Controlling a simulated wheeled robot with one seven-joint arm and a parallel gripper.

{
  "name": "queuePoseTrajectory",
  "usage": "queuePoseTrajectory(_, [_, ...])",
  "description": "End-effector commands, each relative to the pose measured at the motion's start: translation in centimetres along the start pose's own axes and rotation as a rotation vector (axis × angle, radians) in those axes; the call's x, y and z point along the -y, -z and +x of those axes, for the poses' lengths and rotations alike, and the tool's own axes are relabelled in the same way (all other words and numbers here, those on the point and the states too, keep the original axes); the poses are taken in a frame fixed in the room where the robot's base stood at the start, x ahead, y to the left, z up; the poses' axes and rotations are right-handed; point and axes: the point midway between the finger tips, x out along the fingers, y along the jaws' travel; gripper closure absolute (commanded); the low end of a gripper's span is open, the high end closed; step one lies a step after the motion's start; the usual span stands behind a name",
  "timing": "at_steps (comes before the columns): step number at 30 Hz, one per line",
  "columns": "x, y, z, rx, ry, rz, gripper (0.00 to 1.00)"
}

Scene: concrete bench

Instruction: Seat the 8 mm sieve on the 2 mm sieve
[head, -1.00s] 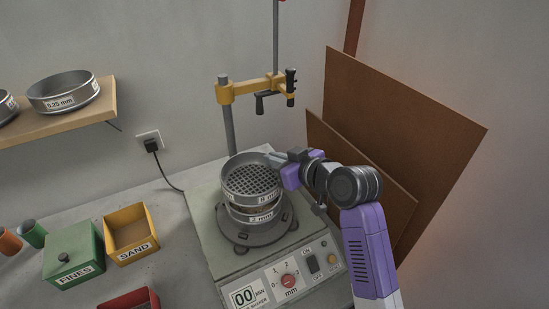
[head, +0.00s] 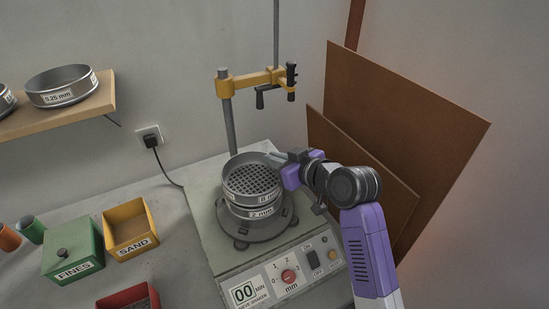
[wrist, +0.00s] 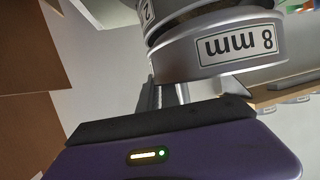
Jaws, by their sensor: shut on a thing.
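The 8 mm sieve (head: 253,181), a round metal ring with a perforated floor, is directly above the 2 mm sieve (head: 262,213) on the shaker. My gripper (head: 275,158) is shut on the 8 mm sieve's rim at its far right side. The wrist view shows the fingers (wrist: 170,93) at the wall of the 8 mm sieve (wrist: 215,52), its label upside down. Part of the 2 mm sieve (wrist: 172,8) shows past it, with a dark line between the two. I cannot tell whether the rings are fully nested.
The shaker (head: 235,262) has a post with a yellow clamp arm (head: 252,81) above and behind the sieves. Left are the green FINES box (head: 72,250), yellow SAND box (head: 130,228) and a red box (head: 128,299). A shelf (head: 75,112) holds other sieves. Brown boards (head: 400,130) lean at right.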

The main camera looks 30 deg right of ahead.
Motion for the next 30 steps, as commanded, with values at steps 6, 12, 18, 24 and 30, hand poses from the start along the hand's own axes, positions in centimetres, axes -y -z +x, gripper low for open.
queuePoseTrajectory(6, [0.0, 0.08, -0.01, -0.002, 0.0, 0.0, 1.0])
queuePoseTrajectory(12, [0.0, -0.11, 0.07, -0.002, 0.0, 0.0, 1.0])
queuePoseTrajectory(18, [0.0, -0.37, 0.18, -0.002, 0.0, 0.0, 1.0])
queuePoseTrajectory(24, [0.0, -0.62, 0.28, -0.002, 0.0, 0.0, 1.0])
queuePoseTrajectory(30, [0.0, -0.86, 0.38, -0.003, 0.0, 0.0, 1.0])
